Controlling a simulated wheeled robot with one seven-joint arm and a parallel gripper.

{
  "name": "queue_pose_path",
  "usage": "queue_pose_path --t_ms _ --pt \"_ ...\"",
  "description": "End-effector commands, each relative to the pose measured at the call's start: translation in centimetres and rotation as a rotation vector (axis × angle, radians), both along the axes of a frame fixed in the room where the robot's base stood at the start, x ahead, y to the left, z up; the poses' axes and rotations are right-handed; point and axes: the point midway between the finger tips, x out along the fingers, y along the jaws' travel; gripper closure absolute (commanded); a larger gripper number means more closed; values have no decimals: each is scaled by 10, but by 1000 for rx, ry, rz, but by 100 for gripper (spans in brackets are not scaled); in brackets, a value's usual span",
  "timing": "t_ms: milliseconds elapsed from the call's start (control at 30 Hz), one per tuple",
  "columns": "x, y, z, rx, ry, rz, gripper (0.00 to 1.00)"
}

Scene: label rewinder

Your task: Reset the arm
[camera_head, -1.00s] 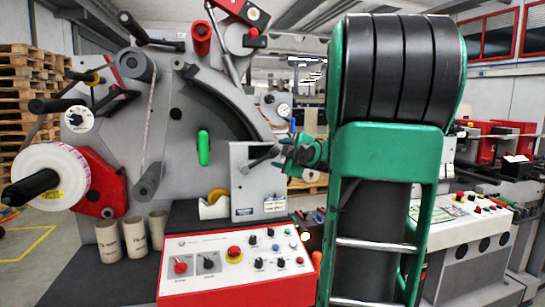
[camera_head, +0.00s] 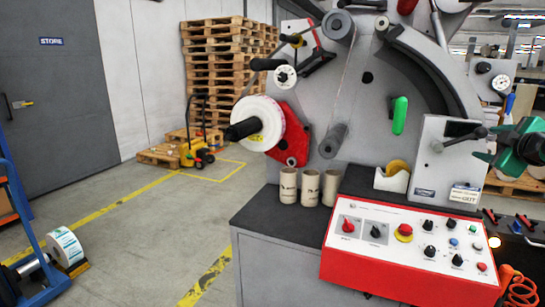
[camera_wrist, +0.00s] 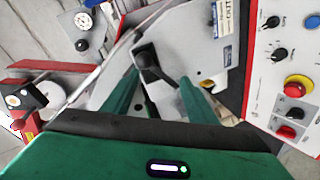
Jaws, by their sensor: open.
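My gripper (camera_head: 484,145) is green and sits at the right edge of the head view, in front of the machine's grey panel. It is open and nothing shows held between its fingers. The rest of my arm is out of the head view.
The label rewinder (camera_head: 350,110) carries a white roll (camera_head: 262,122) at its left. Cardboard cores (camera_head: 310,186) and a red-and-white control panel (camera_head: 415,250) are below. A pallet stack (camera_head: 225,70), pallet jack (camera_head: 197,140) and blue cart (camera_head: 25,220) stand left. Open floor lies between.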

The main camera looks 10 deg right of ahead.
Motion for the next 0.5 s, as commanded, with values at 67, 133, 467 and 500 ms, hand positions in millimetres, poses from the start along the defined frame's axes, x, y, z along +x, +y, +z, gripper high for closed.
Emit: queue_pose_path --t_ms 67,133,467,500 --pt "-2 24 -24 115 51 2 47" --pt "-10 49 -54 258 120 -18 47" --pt "-123 175 -186 910 502 -392 47" --pt "-143 188 -197 968 543 -466 47"
